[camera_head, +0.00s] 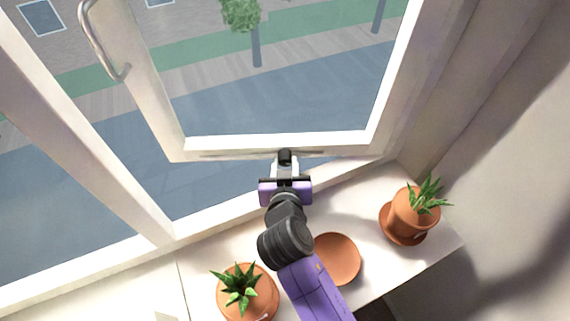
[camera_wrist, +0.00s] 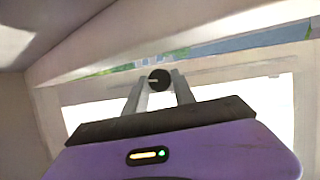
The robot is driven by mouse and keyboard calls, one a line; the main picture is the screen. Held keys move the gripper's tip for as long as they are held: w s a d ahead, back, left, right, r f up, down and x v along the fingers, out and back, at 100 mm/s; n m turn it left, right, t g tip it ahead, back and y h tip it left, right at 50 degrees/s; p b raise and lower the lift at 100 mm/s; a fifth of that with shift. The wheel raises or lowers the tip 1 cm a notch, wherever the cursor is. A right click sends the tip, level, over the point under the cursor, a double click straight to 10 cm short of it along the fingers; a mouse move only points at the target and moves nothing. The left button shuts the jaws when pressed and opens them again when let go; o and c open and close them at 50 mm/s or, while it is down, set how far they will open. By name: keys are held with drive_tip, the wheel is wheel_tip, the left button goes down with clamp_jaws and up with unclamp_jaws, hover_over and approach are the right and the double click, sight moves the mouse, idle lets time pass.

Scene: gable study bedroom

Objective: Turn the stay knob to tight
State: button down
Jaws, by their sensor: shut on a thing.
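The stay knob (camera_wrist: 159,80) is a small round black knob with a pale mark on its left side. In the wrist view it sits between the tips of my gripper (camera_wrist: 160,88). In the head view the dark knob (camera_head: 285,156) is at the lower edge of the open window sash (camera_head: 270,141), on a thin metal stay bar (camera_head: 232,154). My gripper (camera_head: 285,163) reaches up to it from the sill side and is shut on it. The fingers hide part of the knob's sides.
Two potted succulents, one at the left (camera_head: 247,292) and one at the right (camera_head: 415,213), stand on the white sill (camera_head: 225,244). An empty terracotta saucer (camera_head: 337,258) lies beside my arm. The sash handle (camera_head: 104,42) is at upper left. A wall closes the right side.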

drive_tip(key=shift+d+f+m+y+b, duration=0.25)
drive_tip(key=shift+m+y+b, duration=0.45)
drive_tip(key=shift+m+b, duration=0.25)
drive_tip(key=shift+a+r+m+y+b, duration=0.1)
drive_tip(key=shift+r+m+y+b, duration=0.15)
drive_tip(key=shift+m, duration=0.3)
drive_tip(key=c, duration=1)
unclamp_jaws()
drive_tip(key=shift+c, duration=0.2)
drive_tip(key=shift+s, duration=0.1)
drive_tip(key=b+v, duration=0.1)
drive_tip(key=v, duration=0.6)
drive_tip(key=shift+s, duration=0.25)
drive_tip(key=shift+r, duration=0.1)
